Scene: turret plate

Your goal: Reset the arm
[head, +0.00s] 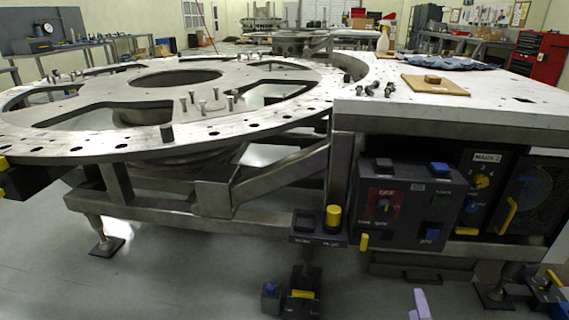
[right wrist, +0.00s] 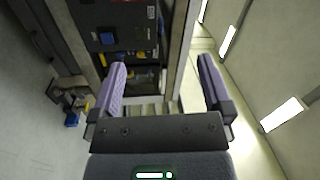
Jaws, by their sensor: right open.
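My right gripper (right wrist: 162,66) is open and empty in the right wrist view, with its two purple fingers wide apart. Part of the right gripper (head: 419,303) shows as a purple finger at the bottom edge of the head view, in front of the bench and low near the floor. The rest of that arm is out of the head view. My left gripper is not in view. The large metal turret plate (head: 150,122) lies flat on its stand at the left of the head view.
A metal bench (head: 460,112) stands at the right, bearing a wooden board (head: 435,88), blue cloth (head: 445,62) and loose bolts. Under it are control boxes (head: 412,205) with switches and yellow handles. A pedestal with a yellow button (head: 333,215) stands before the bench. Floor at lower left is clear.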

